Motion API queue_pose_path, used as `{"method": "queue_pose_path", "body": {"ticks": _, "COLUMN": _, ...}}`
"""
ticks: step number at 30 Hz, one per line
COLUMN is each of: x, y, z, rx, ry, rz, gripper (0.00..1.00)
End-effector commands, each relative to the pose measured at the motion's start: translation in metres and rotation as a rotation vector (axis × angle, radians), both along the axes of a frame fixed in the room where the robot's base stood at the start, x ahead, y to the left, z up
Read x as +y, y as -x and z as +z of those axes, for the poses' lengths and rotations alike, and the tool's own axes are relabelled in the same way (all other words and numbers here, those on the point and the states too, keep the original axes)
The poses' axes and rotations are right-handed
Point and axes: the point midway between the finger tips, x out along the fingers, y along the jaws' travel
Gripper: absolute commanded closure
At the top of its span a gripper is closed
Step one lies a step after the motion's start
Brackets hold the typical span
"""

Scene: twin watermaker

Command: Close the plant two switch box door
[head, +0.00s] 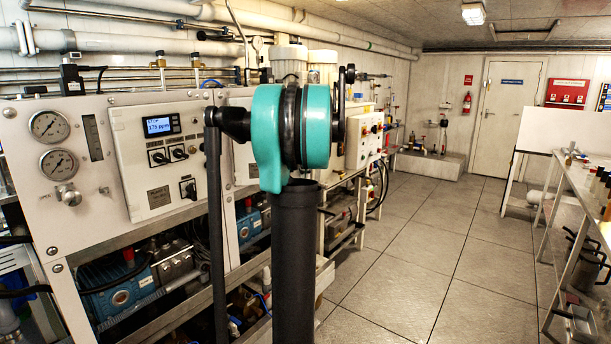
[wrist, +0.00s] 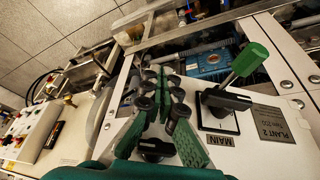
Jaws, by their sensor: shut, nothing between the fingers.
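My gripper (wrist: 167,79), with green fingers and black joints, is shut and empty, to the left of the MAIN switch in the picture. A pale curved edge (wrist: 98,118) shows left of the fingers; I cannot tell whether it is the switch box door. In the head view, my teal arm joint covers much of the plant two panel (head: 237,98), and my gripper is not visible.
A white control box with coloured buttons (head: 364,146) stands beyond the panel and shows in the wrist view (wrist: 38,124). The nearer panel has gauges (head: 49,126) and a display (head: 158,125). Blue pumps (wrist: 206,65) sit below. Tiled floor (head: 430,250) is clear on the right.

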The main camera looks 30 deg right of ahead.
Motion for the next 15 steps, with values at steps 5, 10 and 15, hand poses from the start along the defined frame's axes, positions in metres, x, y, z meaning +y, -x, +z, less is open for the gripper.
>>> {"method": "queue_pose_path", "body": {"ticks": 5, "x": -0.008, "y": -0.021, "z": 0.000, "rx": 0.001, "ry": -0.001, "rz": 0.087, "gripper": 1.00}}
{"method": "queue_pose_path", "body": {"ticks": 10, "x": -0.014, "y": -0.041, "z": 0.000, "rx": 0.000, "ry": 0.000, "rz": 0.174, "gripper": 1.00}}
{"method": "queue_pose_path", "body": {"ticks": 15, "x": -0.017, "y": -0.060, "z": 0.000, "rx": 0.001, "ry": -0.001, "rz": 0.259, "gripper": 1.00}}
